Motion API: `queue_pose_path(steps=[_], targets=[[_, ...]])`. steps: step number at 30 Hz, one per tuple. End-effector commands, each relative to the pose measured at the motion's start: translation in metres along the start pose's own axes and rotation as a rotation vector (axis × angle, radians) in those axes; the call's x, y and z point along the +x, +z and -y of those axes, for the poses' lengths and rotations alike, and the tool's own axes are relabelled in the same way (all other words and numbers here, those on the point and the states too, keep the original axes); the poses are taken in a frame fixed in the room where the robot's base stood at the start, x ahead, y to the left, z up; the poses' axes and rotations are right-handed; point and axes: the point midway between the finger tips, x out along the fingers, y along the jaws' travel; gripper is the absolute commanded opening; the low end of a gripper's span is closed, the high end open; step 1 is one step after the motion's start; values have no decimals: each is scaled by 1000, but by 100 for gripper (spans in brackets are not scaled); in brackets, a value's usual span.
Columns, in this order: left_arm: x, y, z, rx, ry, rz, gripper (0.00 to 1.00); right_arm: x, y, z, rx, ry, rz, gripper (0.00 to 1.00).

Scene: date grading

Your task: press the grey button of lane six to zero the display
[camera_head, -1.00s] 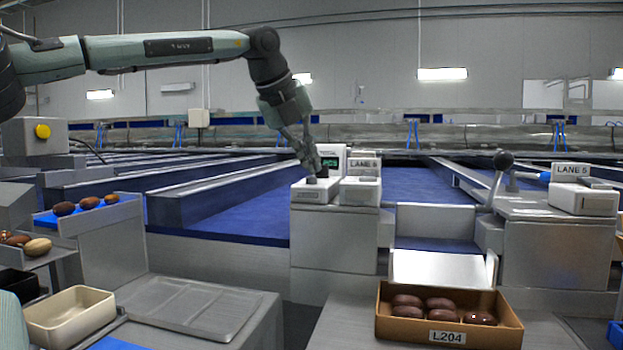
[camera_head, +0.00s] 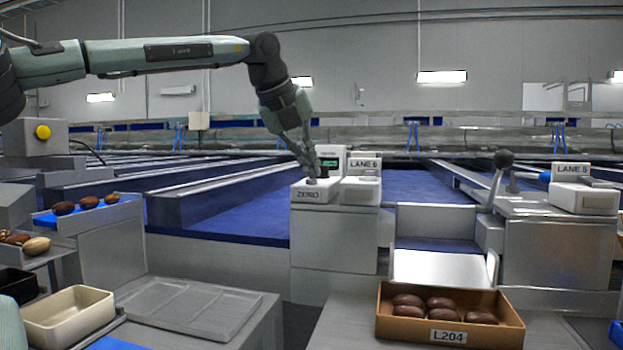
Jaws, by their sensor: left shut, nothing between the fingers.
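The white box labelled ZERO (camera_head: 307,196) stands on a grey cabinet in the middle of the view. The grey button (camera_head: 312,181) on its top shows only in part under my left gripper (camera_head: 315,171). The gripper is shut and empty, its fingers pointing down at the button; I cannot tell whether they touch it. The display (camera_head: 330,162), with a green readout too small to read, stands just behind and is partly hidden by the fingers. The LANE 6 sign (camera_head: 364,163) stands right of it on a white unit. My right gripper is out of view.
A LANE 5 unit (camera_head: 583,200) and a lever with a dark knob (camera_head: 503,160) are at the right. A brown box labelled L204 (camera_head: 450,337) holds several dates in front. A cream bin (camera_head: 68,318) and an empty grey tray (camera_head: 190,305) are at left.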

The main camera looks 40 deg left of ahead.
Motion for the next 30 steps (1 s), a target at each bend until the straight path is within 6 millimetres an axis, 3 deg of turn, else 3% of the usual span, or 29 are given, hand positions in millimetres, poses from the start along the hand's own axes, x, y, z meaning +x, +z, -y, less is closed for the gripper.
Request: queue_pose_path(steps=[30], targets=[[-16,9,8,0,1,-1,0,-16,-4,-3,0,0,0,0]])
